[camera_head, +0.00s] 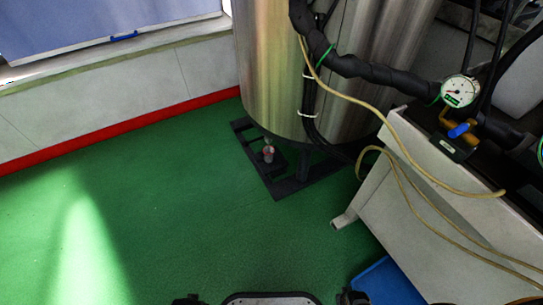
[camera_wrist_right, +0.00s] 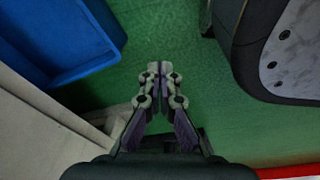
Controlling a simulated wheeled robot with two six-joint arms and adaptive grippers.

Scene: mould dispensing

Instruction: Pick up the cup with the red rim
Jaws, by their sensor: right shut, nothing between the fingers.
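A small cup (camera_head: 268,155) with a reddish rim stands low near the foot of the big steel tank, on or by the black base frame. It is small in the head view, so its detail is hard to make out. The cup is not visible in the right wrist view. My right gripper (camera_wrist_right: 160,70) points over the green floor in the wrist view, its fingertips together with nothing between them. The head view shows neither gripper clearly. My left gripper is not in view.
The steel tank (camera_head: 310,75) stands on a black frame (camera_head: 293,188). A white cabinet (camera_head: 430,220) with hoses and a gauge (camera_head: 460,91) is at right. A blue bin (camera_head: 388,284) lies beside it, also in the wrist view (camera_wrist_right: 60,40). Green floor (camera_head: 150,220) at left is clear.

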